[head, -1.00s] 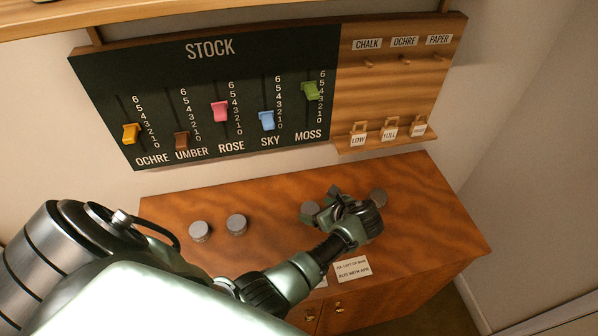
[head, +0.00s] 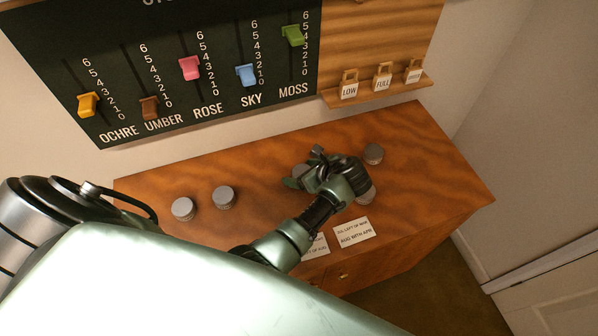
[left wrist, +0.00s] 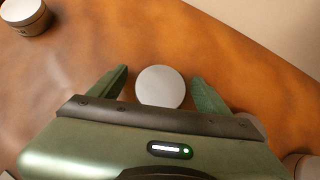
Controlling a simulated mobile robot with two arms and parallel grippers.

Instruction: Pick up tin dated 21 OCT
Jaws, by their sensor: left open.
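Several grey lidded tins stand on the wooden cabinet top; no date is readable on any of them. My left gripper (head: 308,164) is open above the cabinet. One tin (left wrist: 160,87) sits between its spread fingers in the left wrist view, with a gap at each side. That tin (head: 297,172) is partly hidden by the gripper in the head view. Two tins, one outer (head: 184,209) and one inner (head: 224,197), stand to the left. Another tin (head: 373,153) stands to the right, and one more (head: 367,194) is partly behind my gripper. My right gripper is not in view.
The cabinet top (head: 440,180) is clear at the right. Paper notes (head: 354,232) lie at its front edge, partly covered by my arm. The stock board (head: 200,60) with coloured sliders hangs behind, beside a ledge (head: 375,92) with labelled tags.

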